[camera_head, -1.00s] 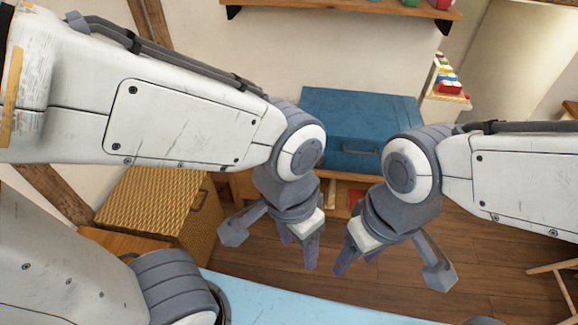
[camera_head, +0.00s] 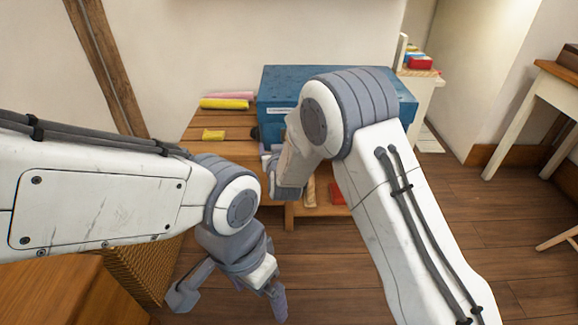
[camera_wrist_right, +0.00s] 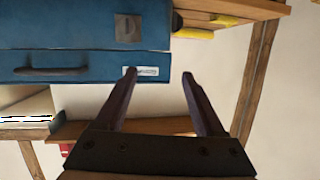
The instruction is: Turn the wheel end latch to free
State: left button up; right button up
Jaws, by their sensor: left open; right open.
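The blue case (camera_head: 390,92) lies on the wooden bench, partly hidden behind my right arm; it also shows in the right wrist view (camera_wrist_right: 65,30). There, a small square grey latch plate (camera_wrist_right: 128,28) sits on the case near a dark round wheel-like part (camera_wrist_right: 177,21). I cannot tell how the latch is turned. My right gripper (camera_wrist_right: 159,78) is open and empty, its fingertips by the white label (camera_wrist_right: 141,71) and the case's end edge, apart from the latch in the picture.
A woven box (camera_head: 140,262) stands at lower left. A shelf with coloured items (camera_head: 420,63) is behind right.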

jog(key=w+d+f+m+t+h+b, duration=0.1)
jog(key=w+d+f+t+h+b, duration=0.25)
jog(key=f, duration=0.55)
pick_arm(q)
notch_tip(320, 180, down, 10)
jog(key=b, duration=0.4)
pick_arm(e)
jog(key=w+d, duration=0.1)
jog(key=w, duration=0.9)
jog(key=shift+w+r+y, duration=0.15)
jog(key=shift+r+y, duration=0.2)
jog(key=shift+y, duration=0.1)
grip_shut()
